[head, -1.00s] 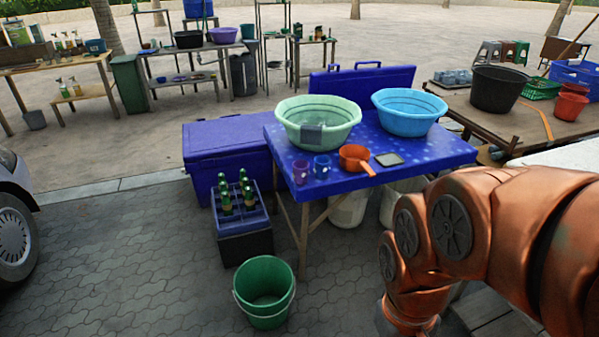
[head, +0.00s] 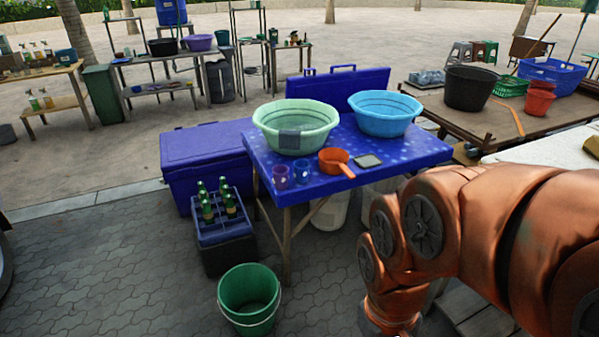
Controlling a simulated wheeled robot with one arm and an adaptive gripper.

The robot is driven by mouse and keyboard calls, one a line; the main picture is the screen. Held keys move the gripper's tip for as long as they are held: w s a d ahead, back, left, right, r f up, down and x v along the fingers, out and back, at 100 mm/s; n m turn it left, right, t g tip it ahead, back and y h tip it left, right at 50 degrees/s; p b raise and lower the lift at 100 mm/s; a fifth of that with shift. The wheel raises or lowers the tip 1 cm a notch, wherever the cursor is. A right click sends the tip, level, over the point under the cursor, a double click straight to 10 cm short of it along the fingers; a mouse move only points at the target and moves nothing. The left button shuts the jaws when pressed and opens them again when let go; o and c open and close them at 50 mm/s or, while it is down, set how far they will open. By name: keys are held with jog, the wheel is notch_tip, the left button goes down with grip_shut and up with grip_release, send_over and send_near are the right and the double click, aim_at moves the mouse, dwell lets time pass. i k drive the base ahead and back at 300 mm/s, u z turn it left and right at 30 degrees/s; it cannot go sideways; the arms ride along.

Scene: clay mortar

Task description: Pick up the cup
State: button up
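Two small cups stand upright side by side at the near left corner of the blue table (head: 400,160) in the head view. One is a purple cup (head: 280,177) on the left; the other is a blue cup (head: 303,172) on the right. I cannot tell which one the task means. My copper-coloured arm shows at the lower right, apart from the table top in the picture. My gripper is outside the frame.
An orange pot (head: 333,160), a small grey dish (head: 368,160), a pale green basin (head: 296,125) and a blue basin (head: 384,113) share the table. Bare paving lies at lower left.

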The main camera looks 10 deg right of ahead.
aim_at(302, 172)
jog(key=u, duration=0.05)
jog(key=i, duration=1.35)
jog(key=u, duration=0.75)
jog(key=i, duration=0.25)
jog(key=u, duration=0.1)
